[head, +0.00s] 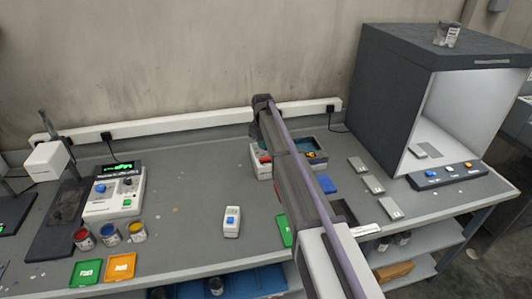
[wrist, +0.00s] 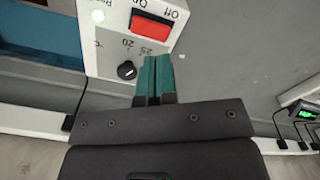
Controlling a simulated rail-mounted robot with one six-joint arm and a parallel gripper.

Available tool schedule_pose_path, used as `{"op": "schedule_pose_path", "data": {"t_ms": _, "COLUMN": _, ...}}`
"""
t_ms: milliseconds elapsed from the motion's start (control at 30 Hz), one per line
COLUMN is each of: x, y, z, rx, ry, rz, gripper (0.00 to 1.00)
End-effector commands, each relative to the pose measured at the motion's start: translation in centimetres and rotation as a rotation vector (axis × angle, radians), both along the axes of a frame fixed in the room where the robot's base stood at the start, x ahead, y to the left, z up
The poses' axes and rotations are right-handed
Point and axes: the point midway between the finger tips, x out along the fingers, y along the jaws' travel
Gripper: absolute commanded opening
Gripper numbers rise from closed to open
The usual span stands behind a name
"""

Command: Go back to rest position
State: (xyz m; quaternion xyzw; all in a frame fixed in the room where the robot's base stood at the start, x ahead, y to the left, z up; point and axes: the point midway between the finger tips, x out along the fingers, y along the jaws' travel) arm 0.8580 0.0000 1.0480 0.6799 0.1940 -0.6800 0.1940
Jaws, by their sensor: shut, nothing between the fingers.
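My gripper (wrist: 158,75) is shut and empty, its two green fingers together in the wrist view. The fingertips show just below the red rocker switch (wrist: 153,28) of a white-fronted water bath (wrist: 110,42); I cannot tell whether they touch it. The panel appears upside down, with On and Off marks, a black dial (wrist: 127,70) and a lit lamp (wrist: 98,16). In the head view my arm reaches across the bench and partly covers the bath (head: 262,172). The gripper's fingers are hidden there.
A large light booth (head: 385,75) stands at right. The wall is close behind.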

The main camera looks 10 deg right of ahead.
Motion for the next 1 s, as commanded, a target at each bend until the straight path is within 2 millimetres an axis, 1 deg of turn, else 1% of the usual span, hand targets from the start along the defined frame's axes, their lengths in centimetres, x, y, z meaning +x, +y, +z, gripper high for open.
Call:
{"op": "schedule_pose_path", "data": {"t_ms": 33, "x": 0.0, "y": 0.0, "z": 1.1, "rx": 0.000, "ry": 0.000, "rz": 0.000, "gripper": 0.00}}
{"op": "schedule_pose_path", "data": {"t_ms": 133, "x": 0.0, "y": 0.0, "z": 1.8, "rx": 0.000, "ry": 0.000, "rz": 0.000, "gripper": 0.00}}
{"op": "schedule_pose_path", "data": {"t_ms": 533, "x": 0.0, "y": 0.0, "z": 1.6, "rx": 0.000, "ry": 0.000, "rz": 0.000, "gripper": 0.00}}
{"op": "schedule_pose_path", "data": {"t_ms": 633, "x": -0.2, "y": 0.0, "z": 1.6, "rx": 0.000, "ry": 0.000, "rz": -0.062, "gripper": 0.00}}
{"op": "schedule_pose_path", "data": {"t_ms": 667, "x": -1.4, "y": 0.0, "z": 1.6, "rx": 0.000, "ry": 0.000, "rz": -0.114, "gripper": 0.00}}
{"op": "schedule_pose_path", "data": {"t_ms": 767, "x": -9.0, "y": 0.0, "z": 1.5, "rx": -0.001, "ry": 0.001, "rz": -0.254, "gripper": 0.00}}
{"op": "schedule_pose_path", "data": {"t_ms": 800, "x": -12.8, "y": 0.0, "z": 1.3, "rx": -0.001, "ry": 0.001, "rz": -0.311, "gripper": 0.00}}
{"op": "schedule_pose_path", "data": {"t_ms": 867, "x": -18.9, "y": 0.0, "z": 1.1, "rx": -0.001, "ry": 0.001, "rz": -0.394, "gripper": 0.00}}
{"op": "schedule_pose_path", "data": {"t_ms": 900, "x": -22.8, "y": 0.0, "z": 0.9, "rx": -0.001, "ry": 0.000, "rz": -0.441, "gripper": 0.00}}
{"op": "schedule_pose_path", "data": {"t_ms": 967, "x": -28.2, "y": 0.0, "z": 0.7, "rx": -0.001, "ry": 0.000, "rz": -0.500, "gripper": 0.00}}
{"op": "schedule_pose_path", "data": {"t_ms": 1000, "x": -31.4, "y": 0.0, "z": 0.5, "rx": -0.001, "ry": 0.000, "rz": -0.530, "gripper": 0.00}}
